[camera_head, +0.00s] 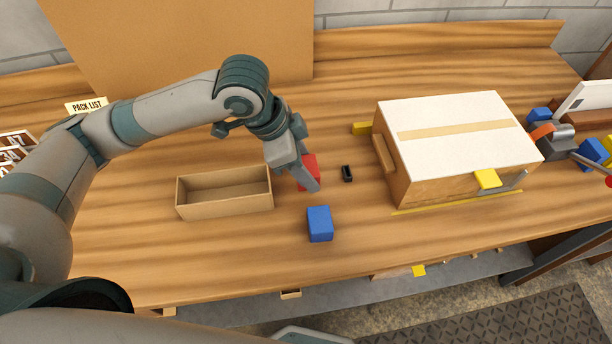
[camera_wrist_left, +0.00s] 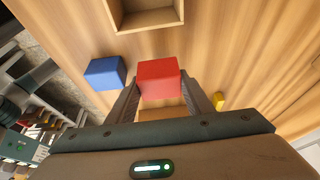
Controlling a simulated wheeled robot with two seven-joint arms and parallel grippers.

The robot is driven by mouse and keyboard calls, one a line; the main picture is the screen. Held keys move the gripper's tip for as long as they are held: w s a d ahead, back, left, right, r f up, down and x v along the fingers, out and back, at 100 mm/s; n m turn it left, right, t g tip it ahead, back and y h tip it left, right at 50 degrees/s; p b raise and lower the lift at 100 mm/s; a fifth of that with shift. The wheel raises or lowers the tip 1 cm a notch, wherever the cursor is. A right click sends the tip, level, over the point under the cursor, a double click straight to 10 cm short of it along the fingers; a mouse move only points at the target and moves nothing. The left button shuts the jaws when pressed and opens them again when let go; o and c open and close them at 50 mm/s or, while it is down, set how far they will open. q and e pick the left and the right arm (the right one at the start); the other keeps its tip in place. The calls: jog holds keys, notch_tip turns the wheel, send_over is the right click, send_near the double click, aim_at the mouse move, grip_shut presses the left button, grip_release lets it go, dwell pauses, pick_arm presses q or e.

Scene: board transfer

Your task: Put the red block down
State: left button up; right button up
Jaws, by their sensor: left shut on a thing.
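The red block (camera_head: 312,163) is between the fingers of my left gripper (camera_head: 302,176), partly hidden by them in the head view. In the left wrist view the red block (camera_wrist_left: 158,78) sits between both fingertips of my left gripper (camera_wrist_left: 158,90), which is shut on it. I cannot tell whether the block touches the table. A blue block (camera_head: 320,224) stands on the table just nearer than the gripper; it also shows in the left wrist view (camera_wrist_left: 105,73). My right gripper is not in view.
An empty open wooden tray (camera_head: 224,208) lies left of the gripper. A small black object (camera_head: 347,173) is just right of it. A large box with a white top (camera_head: 460,115) stands further right.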

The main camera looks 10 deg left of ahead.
pick_arm(q)
jog(key=shift+f, duration=0.1)
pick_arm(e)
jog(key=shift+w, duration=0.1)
